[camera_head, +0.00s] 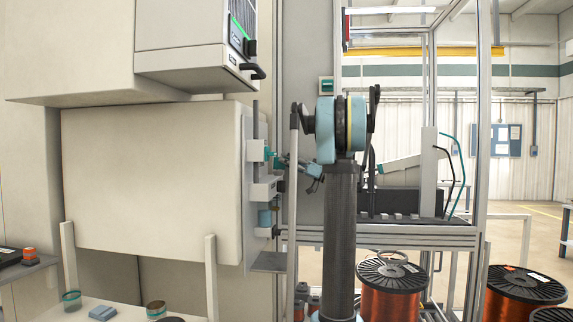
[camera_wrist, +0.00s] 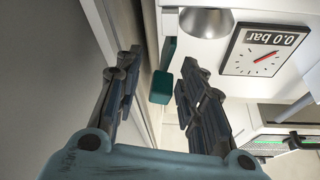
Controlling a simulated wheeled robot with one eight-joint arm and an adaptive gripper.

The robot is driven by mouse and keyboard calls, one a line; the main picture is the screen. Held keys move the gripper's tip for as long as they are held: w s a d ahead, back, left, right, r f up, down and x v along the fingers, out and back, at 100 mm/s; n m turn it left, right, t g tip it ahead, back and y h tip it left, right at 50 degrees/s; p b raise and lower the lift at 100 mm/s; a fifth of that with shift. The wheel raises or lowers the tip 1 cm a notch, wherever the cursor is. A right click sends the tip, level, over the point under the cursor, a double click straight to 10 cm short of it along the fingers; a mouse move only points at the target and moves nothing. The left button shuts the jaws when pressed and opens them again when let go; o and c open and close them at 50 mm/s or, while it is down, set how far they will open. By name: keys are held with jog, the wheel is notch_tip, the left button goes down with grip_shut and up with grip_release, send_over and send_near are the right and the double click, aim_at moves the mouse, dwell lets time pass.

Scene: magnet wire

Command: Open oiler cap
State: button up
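A teal part (camera_wrist: 161,87), which looks like the oiler cap, shows in the wrist view between my fingers and beyond them. A narrower teal piece (camera_wrist: 168,52) adjoins it. My gripper (camera_wrist: 161,60) is open, one finger on each side of the teal part, with gaps visible and nothing held. In the head view my gripper (camera_head: 281,161) is small, at the fittings on the right edge of the pale cabinet, partly behind my arm. A small teal piece (camera_head: 267,153) shows there. I cannot tell whether the cap is shut.
A gauge (camera_wrist: 264,52) reading 0.0 bar and a grey metal cone (camera_wrist: 207,21) are close beside my gripper. A pale cabinet (camera_head: 150,180) fills the left. Copper wire spools (camera_head: 390,292) stand at the lower right. Another teal cylinder (camera_head: 264,217) sits lower on the cabinet's edge.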

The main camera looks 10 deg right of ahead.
grip_shut()
jog(key=shift+a, duration=0.1)
jog(key=shift+s+r+n+g, duration=0.15)
jog(key=shift+n+g, duration=0.25)
jog(key=shift+n, duration=0.3)
grip_release()
